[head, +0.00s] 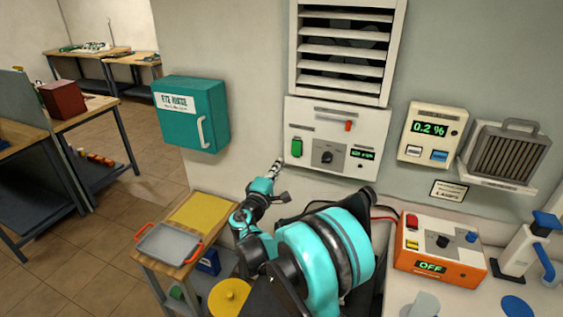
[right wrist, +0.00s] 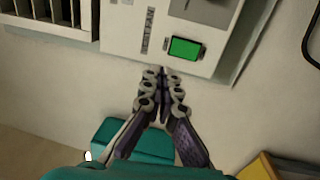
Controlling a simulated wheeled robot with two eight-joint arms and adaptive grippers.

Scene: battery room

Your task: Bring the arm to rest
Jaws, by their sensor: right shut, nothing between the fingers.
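My right arm, teal and black, reaches up from the bottom middle of the head view. Its gripper (head: 276,168) is shut and empty, close to the lower left corner of a white wall panel (head: 337,170). In the right wrist view the shut fingertips (right wrist: 162,76) lie just below the panel's lower edge in the picture, near a lit green switch (right wrist: 185,48). That green switch (head: 297,147) also shows in the head view. I cannot tell how far the fingertips are from the wall. My left gripper is not in view.
A teal eye-rinse box (head: 184,135) hangs on the wall to the left. Below it, a small wooden-topped cart bears a grey tray (head: 168,246). An orange device (head: 437,259) reading OFF stands on the white bench at right. Open floor lies left of the cart.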

